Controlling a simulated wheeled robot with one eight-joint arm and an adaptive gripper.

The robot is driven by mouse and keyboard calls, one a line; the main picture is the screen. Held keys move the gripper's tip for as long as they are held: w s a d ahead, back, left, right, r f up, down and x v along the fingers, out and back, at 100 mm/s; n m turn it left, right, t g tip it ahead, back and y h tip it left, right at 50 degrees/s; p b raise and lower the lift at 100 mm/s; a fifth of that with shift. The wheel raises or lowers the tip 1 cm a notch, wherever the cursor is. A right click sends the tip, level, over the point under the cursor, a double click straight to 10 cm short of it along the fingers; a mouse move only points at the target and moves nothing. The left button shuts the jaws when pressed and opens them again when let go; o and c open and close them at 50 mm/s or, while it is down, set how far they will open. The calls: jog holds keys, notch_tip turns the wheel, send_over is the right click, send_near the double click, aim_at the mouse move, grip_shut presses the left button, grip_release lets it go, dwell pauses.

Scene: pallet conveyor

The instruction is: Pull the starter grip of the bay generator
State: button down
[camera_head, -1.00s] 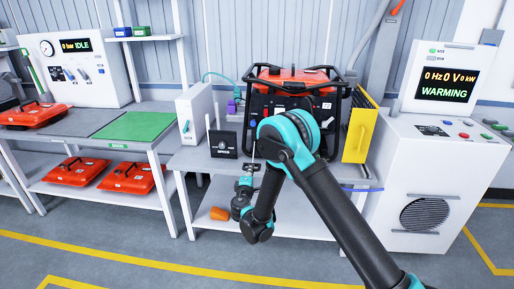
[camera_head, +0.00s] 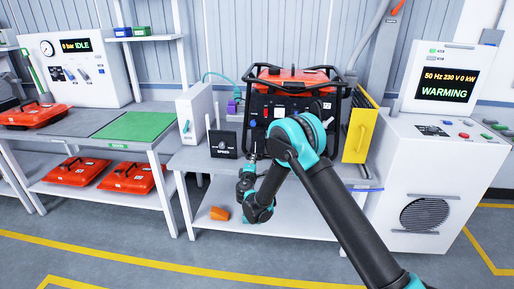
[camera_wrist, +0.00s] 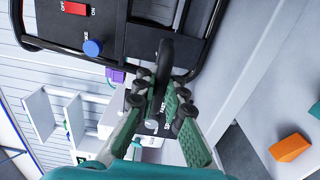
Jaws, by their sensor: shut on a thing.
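The bay generator (camera_head: 292,80), orange-topped in a black tube frame, stands on the grey bench. My gripper (camera_head: 252,163) is low in front of its left part, partly hidden by my arm. In the wrist view my gripper's green fingers (camera_wrist: 166,92) are closed around the black starter grip (camera_wrist: 164,62), whose upper end sticks out between them. The generator's dark front panel (camera_wrist: 150,38) is close behind the grip, with a red ON/OFF switch (camera_wrist: 75,8) and a blue choke knob (camera_wrist: 92,47). The cord is hard to make out.
A black box (camera_head: 223,144) and a white box (camera_head: 190,115) stand left of the generator, a yellow panel (camera_head: 360,132) right. An orange piece (camera_head: 219,213) lies on the lower shelf.

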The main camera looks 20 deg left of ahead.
jog(key=x, duration=0.9)
jog(key=shift+w+a, duration=0.15)
jog(key=shift+w, duration=0.05)
jog(key=c, duration=0.5)
grip_release()
jog(key=shift+v, duration=5)
